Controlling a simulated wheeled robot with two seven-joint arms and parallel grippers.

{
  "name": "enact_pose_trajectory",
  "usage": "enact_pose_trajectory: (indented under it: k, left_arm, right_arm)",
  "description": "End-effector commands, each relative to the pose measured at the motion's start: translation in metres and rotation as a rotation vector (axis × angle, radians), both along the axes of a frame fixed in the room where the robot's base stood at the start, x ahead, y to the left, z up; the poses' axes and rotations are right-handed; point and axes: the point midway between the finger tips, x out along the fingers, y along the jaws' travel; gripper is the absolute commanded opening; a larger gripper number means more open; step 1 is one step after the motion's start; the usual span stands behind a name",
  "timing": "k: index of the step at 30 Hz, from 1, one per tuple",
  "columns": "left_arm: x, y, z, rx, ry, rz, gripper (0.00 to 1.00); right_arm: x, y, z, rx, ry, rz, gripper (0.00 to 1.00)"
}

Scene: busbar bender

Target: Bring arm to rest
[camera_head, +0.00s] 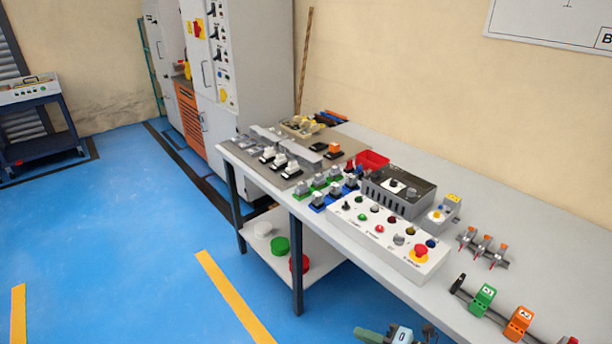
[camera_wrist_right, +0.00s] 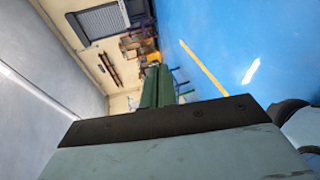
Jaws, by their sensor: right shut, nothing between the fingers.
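My right gripper (camera_head: 364,331) shows at the bottom edge of the head view, beside and in front of the workbench's front edge. Its green fingers are together, with nothing between them. The rest of my right arm is mostly cut off by the frame. In the right wrist view the gripper's green fingers (camera_wrist_right: 157,86) lie side by side beyond a dark plate. My left gripper is in neither view.
A grey workbench (camera_head: 375,262) carries a white button box (camera_head: 390,238), a dark grey control box (camera_head: 398,190), a red bin (camera_head: 372,160) and several small switches. Grey cabinets (camera_head: 255,60) stand behind. A dark cart (camera_head: 40,125) stands far left. Blue floor (camera_head: 130,230) is open.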

Motion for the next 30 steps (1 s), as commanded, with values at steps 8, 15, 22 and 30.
enact_pose_trajectory:
  k: [8,15,22,30]
  left_arm:
    - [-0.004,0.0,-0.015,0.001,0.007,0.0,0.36]
    - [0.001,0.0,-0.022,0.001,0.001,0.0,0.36]
    - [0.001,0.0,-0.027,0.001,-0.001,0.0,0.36]
    - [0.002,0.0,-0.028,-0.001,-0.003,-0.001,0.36]
  right_arm:
    - [-0.093,-0.085,-0.178,0.303,0.685,-0.841,0.0]
    - [-0.241,-0.118,-0.279,0.409,1.121,-1.386,0.0]
    - [-0.37,-0.117,-0.321,0.438,1.409,-1.767,0.0]
    - [-0.417,-0.112,-0.328,0.441,1.505,-1.901,0.0]
